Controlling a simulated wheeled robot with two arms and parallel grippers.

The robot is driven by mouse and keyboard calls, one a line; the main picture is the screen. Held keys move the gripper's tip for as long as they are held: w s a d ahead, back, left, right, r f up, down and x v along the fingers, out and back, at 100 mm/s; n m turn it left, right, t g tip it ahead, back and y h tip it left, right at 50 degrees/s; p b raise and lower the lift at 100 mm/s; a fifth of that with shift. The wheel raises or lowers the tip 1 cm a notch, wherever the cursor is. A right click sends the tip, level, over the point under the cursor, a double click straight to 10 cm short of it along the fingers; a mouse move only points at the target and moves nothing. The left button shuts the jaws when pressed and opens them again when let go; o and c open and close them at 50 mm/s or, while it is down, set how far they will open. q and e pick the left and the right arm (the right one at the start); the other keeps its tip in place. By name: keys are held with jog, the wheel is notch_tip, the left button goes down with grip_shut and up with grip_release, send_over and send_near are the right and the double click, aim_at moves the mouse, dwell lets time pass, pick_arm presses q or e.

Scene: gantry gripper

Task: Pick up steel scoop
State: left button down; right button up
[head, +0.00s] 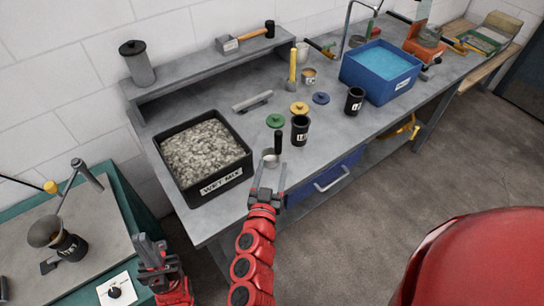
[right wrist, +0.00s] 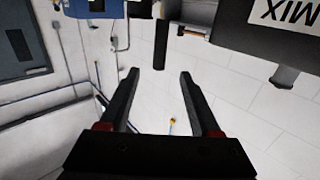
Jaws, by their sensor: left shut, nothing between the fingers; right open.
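The steel scoop (head: 270,159) appears as a small pale cup with an upright black handle, near the front edge of the grey bench. In the right wrist view a dark upright bar (right wrist: 161,45), likely its handle, shows just beyond the fingertips, between their lines; the cup is hard to make out there. My right gripper (head: 267,188) is open and empty, just in front of the scoop, apart from it. It also shows in the right wrist view (right wrist: 158,80). My left gripper (head: 150,246) is low at the left, shut and empty, away from the scoop.
A black WET MIX tray (head: 250,176) of grey gravel stands left of the scoop. A black labelled cup (head: 300,130) and a green lid (head: 275,120) are close behind it. A blue tub (head: 350,75) stands farther right. A teal-edged table (head: 125,190) is at the left.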

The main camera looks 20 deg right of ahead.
aim_at(278, 142)
jog(key=p+x, duration=0.1)
jog(key=x, duration=0.5)
jog(key=shift+w+d+r, duration=0.1)
jog(key=shift+w+d, duration=0.1)
jog(key=shift+d, duration=0.05)
jog(key=p+x, duration=0.2)
jog(key=x, duration=0.1)
jog(key=shift+w+d, duration=0.1)
jog(key=shift+w, duration=0.3)
jog(key=shift+w+d+f+p, duration=0.2)
jog(key=shift+w+f+p, duration=0.05)
jog(key=shift+w+p, duration=0.1)
jog(key=shift+w+f, duration=0.15)
jog(key=shift+f, duration=0.05)
grip_shut()
